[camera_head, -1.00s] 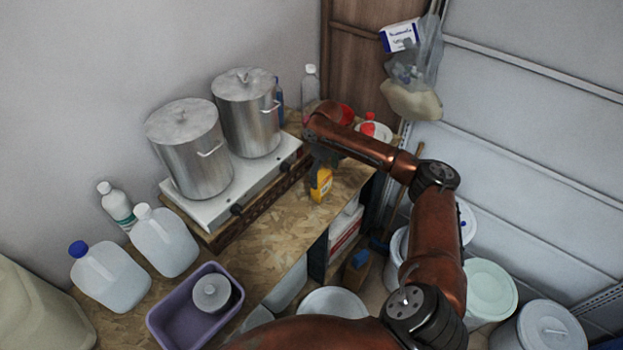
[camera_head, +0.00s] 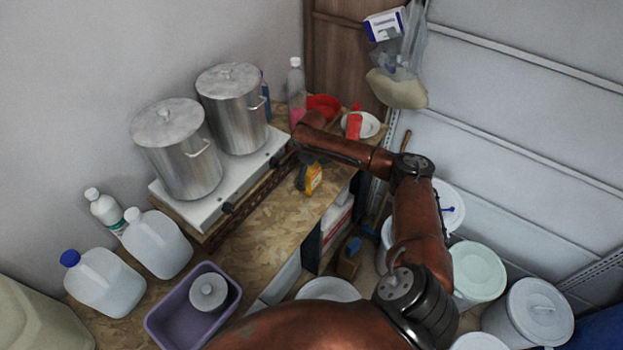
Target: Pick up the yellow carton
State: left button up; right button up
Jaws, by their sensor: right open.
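The yellow carton (camera_head: 314,179) stands on the wooden worktop, near its front edge and to the right of the hot plate. My right gripper (camera_head: 304,175) is a dark shape at the carton's left and upper side, at the end of my copper-coloured arm. It is open. It partly covers the carton, and I cannot tell whether a finger touches it. My left gripper does not show.
Two steel pots (camera_head: 176,148) stand on the white hot plate (camera_head: 212,205) left of the carton. A purple tub (camera_head: 170,322) is at the front. Worktop (camera_head: 265,232) nearer is clear.

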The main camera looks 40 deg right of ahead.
jog(key=shift+c, duration=0.4)
jog(key=c, duration=1.4)
